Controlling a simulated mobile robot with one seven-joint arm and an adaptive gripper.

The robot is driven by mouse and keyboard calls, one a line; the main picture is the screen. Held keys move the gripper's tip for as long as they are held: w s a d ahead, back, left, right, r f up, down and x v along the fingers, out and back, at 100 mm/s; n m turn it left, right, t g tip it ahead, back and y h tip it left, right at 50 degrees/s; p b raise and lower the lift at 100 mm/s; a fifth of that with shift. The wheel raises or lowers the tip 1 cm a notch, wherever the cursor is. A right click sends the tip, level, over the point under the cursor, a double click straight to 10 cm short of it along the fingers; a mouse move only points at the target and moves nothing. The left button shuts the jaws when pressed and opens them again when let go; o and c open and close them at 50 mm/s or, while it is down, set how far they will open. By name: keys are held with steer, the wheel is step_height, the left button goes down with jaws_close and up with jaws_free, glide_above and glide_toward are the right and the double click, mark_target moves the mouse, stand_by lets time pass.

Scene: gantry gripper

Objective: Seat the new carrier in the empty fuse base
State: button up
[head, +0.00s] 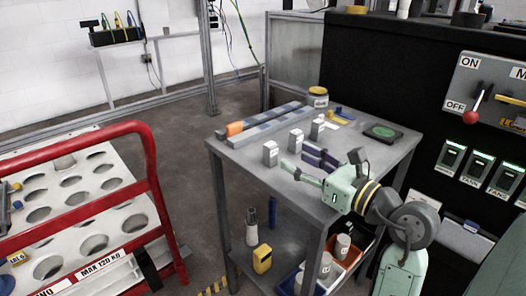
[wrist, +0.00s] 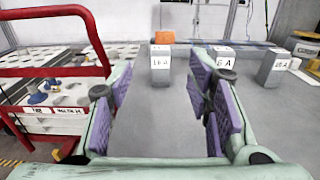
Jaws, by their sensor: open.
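Three small grey carriers with white labels stand upright on the grey table: a near one (head: 270,153), a middle one (head: 296,141) and a far one (head: 317,129). In the wrist view, one marked 16 A (wrist: 160,63) stands ahead, between my open fingers. Another, whose label seems to read 6 A (wrist: 223,57), is partly hidden by the right finger. A third (wrist: 271,68) is farther right. My gripper (head: 306,163) is open and empty, above the table. Several dark fuse units (head: 450,157) line the black cabinet's front; I cannot make out an empty base.
The cabinet (head: 360,75) stands right of the table, with a red-knobbed lever (head: 471,117). A jar (head: 318,97), grey-blue rails (head: 262,124) and a green round item (head: 383,132) occupy the tabletop. A red-railed cart (head: 150,170) is left, across open floor.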

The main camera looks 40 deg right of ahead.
mark_target(274, 147)
steer(key=w, duration=0.3)
steer(key=w+p, duration=0.1)
steer(key=w, duration=0.1)
steer(key=shift+a, duration=0.25)
steer(key=shift+w+f+p, duration=0.2)
steer(key=shift+w+p, duration=0.6)
steer(key=shift+w, duration=1.55)
steer(key=shift+c, duration=0.5)
jaws_close()
